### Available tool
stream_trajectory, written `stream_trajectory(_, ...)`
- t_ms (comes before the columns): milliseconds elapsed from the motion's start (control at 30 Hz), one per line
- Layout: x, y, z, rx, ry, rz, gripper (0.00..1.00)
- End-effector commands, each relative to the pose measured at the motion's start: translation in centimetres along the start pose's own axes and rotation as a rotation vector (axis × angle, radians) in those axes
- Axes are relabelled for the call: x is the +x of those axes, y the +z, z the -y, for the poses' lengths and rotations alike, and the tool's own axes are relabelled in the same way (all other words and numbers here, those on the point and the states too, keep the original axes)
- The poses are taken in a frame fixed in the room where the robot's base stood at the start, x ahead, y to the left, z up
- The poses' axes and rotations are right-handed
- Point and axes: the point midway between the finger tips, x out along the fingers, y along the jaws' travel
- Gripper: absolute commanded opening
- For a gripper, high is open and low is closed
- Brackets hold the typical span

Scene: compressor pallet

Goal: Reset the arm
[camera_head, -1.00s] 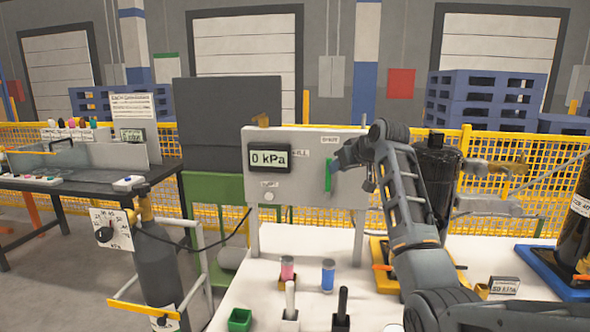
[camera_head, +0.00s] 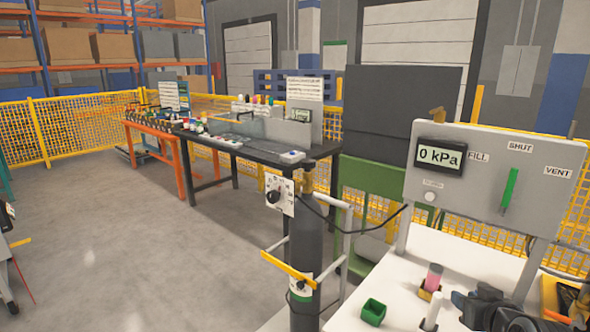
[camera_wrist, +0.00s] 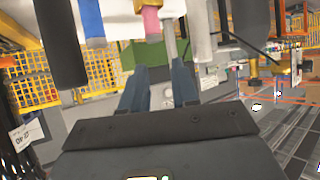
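My gripper (camera_wrist: 160,76) shows in the wrist view with its two fingers apart and nothing between them. Part of my dark arm (camera_head: 490,308) shows at the lower right of the head view, low over the white table and below the gauge panel. The rest of the arm is outside that view. The wrist view is steeply rotated, with a pink-ended vial (camera_wrist: 152,22), a blue-ended vial (camera_wrist: 92,20) and a dark rod (camera_wrist: 62,42) beyond the fingers. I see no contact with them.
The grey panel (camera_head: 545,200) reads 0 kPa and has a green lever (camera_head: 509,189) upright at SHUT. Open floor (camera_head: 130,250) lies left.

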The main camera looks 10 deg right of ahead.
Motion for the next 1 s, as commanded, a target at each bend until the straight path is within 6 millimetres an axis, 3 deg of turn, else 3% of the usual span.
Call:
stream_trajectory(33, -0.9, 2.1, 1.1, -0.004, -0.006, 0.000, 0.29)
stream_trajectory(200, -4.5, 7.5, 4.1, -0.014, -0.020, -0.023, 0.29)
stream_trajectory(500, -13.8, 15.4, 8.2, -0.043, -0.060, -0.074, 0.29)
stream_trajectory(733, -22.3, 18.9, 10.0, -0.069, -0.104, -0.115, 0.29)
stream_trajectory(1000, -32.6, 20.1, 10.8, -0.098, -0.172, -0.165, 0.29)
